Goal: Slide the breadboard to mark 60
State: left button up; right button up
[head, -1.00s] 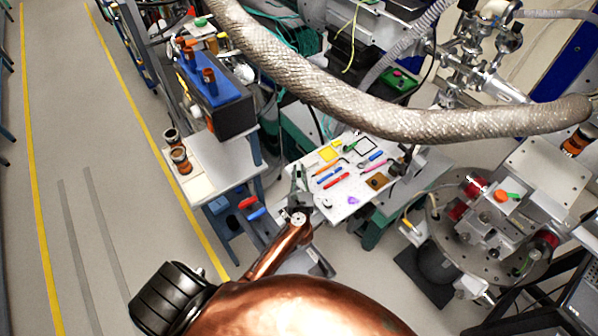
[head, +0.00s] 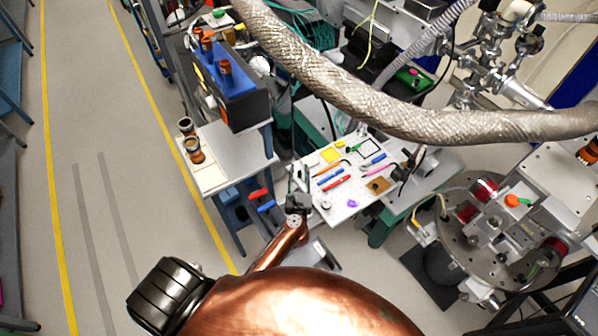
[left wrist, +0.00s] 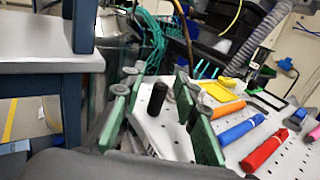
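The breadboard (head: 338,212), a white plate with a grid of holes, lies on a green-framed bench in the middle of the head view and carries tools. It also shows in the left wrist view (left wrist: 174,136). My left gripper (head: 300,178) is at its left edge. In the left wrist view its green-padded fingers (left wrist: 155,118) are apart, with a black upright post (left wrist: 157,98) seen between them. I cannot tell whether either finger touches the post or the board. No scale or mark 60 is readable. My right gripper is not in view.
A thick braided metal hose (head: 360,108) crosses above the bench. A white side table (head: 238,158) stands left of the gripper. Red and blue screwdrivers, a yellow square (head: 330,155) and other small items lie on the board. A round metal stage (head: 465,245) stands at right.

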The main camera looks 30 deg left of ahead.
pick_arm(q)
notch_tip(320, 180, up, 10)
dwell(0.7)
jog(key=shift+c, duration=0.7)
